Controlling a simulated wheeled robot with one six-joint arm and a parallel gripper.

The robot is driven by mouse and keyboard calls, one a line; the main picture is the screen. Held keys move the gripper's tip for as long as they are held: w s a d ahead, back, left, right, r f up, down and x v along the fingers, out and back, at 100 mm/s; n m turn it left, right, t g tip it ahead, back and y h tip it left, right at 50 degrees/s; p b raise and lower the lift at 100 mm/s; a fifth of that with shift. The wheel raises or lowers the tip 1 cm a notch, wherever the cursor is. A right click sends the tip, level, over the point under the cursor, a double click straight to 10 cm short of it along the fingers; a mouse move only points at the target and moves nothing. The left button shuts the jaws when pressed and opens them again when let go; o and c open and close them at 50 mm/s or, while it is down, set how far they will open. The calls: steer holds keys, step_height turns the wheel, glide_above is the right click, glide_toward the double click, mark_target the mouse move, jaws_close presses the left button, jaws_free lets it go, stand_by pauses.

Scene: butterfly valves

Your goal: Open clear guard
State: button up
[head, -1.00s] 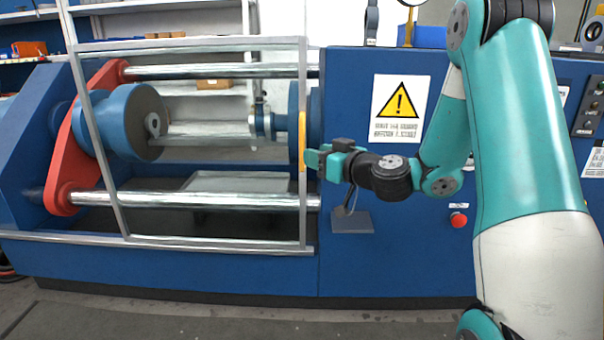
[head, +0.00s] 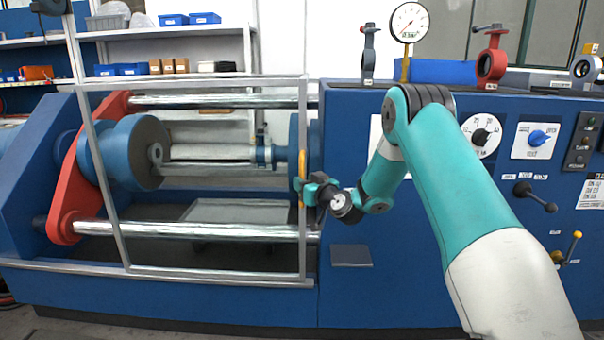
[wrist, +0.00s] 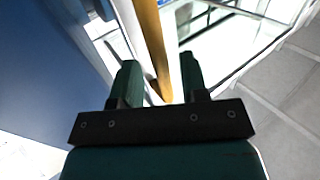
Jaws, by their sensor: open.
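The clear guard (head: 211,267) is a transparent panel in a grey metal frame across the front of the blue machine's open bay. It looks closed in the head view. Its yellow handle (head: 301,185) stands upright on the right frame post. My gripper (head: 301,187) is at that handle, reaching in from the right. In the wrist view, my gripper (wrist: 157,75) is open, with its two green fingers apart. The yellow handle (wrist: 152,45) runs between the fingers there, and I cannot tell whether either finger touches it.
Behind the guard are steel bars (head: 200,231), a red end plate (head: 80,180) and a blue valve body (head: 125,152). A gauge (head: 408,22) stands on top. Grey floor shows in the wrist view.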

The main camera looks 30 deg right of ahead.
steer(key=shift+w, duration=1.15)
jaws_close()
